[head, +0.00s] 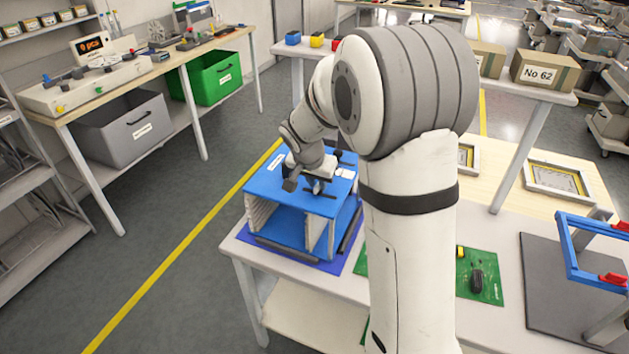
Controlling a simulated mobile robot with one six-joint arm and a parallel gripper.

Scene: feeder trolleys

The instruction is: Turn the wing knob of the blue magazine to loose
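The blue magazine (277,185) stands on a dark blue mat (346,258) at the left end of the white table. It is an open-fronted box with a blue top and ribbed pale side walls. My gripper (316,188) points down at the middle of its top, at or just above the surface. I cannot tell whether it touches anything. Small dark parts show on the top around the gripper, and I cannot tell which one is the wing knob. My wrist hides part of the top. The fingers are too small to show whether they are open or shut.
A blue frame with red clamps (600,250) stands on a dark grey mat (545,285) at the right. A green mat (490,275) holds a black part. A box marked No 62 (543,72) sits on the shelf behind. Open floor lies left of the table.

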